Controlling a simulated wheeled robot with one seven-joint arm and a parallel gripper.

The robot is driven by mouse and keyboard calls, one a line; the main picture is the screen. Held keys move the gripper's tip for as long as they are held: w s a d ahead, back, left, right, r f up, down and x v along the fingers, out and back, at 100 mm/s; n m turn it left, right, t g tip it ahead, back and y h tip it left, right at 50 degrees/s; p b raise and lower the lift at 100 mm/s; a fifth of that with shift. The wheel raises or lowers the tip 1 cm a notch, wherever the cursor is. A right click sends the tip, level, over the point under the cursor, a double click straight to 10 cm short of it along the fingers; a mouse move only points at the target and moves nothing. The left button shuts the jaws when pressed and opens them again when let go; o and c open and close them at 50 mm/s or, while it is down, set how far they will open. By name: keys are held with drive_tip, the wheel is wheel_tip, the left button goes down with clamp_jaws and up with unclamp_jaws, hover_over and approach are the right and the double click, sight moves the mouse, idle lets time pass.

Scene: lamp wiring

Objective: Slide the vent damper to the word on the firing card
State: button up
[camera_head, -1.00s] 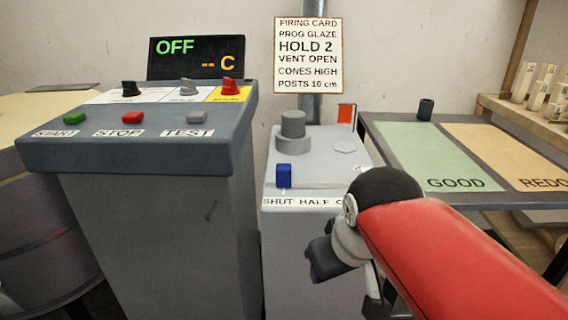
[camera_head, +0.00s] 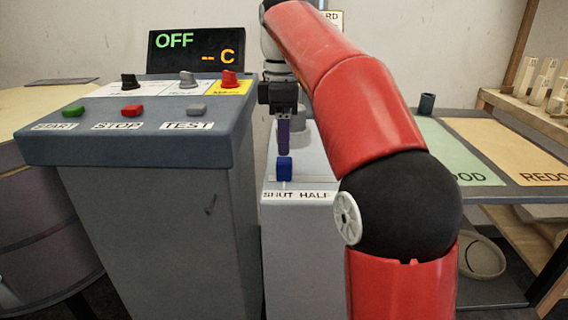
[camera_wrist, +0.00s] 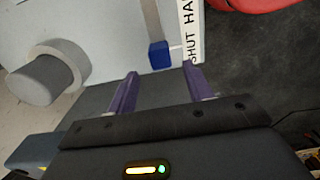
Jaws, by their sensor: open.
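The blue damper knob (camera_head: 284,168) sits at the left end of its slot, above the word SHUT on the label strip (camera_head: 297,196). HALF shows beside it; the rest of the strip is behind my arm. My gripper (camera_head: 284,150) is open, pointing down just above the knob. In the wrist view the blue knob (camera_wrist: 160,54) lies just beyond the two purple fingertips (camera_wrist: 162,72), roughly centred between them; I see no contact. The firing card (camera_head: 336,18) is almost wholly hidden by my arm; a second ago it read VENT OPEN.
A grey round post (camera_wrist: 48,78) stands on the vent box close to the knob. The control console (camera_head: 140,140) with knobs and buttons stands left. The table with GOOD and REDO mats (camera_head: 510,150) is right. A dark cup (camera_head: 427,103) stands at its back.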

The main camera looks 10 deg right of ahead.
sight(284, 159)
wheel_tip(284, 159, down, 6)
drive_tip(key=shift+f+b, duration=0.2)
drive_tip(key=shift+b, duration=0.7)
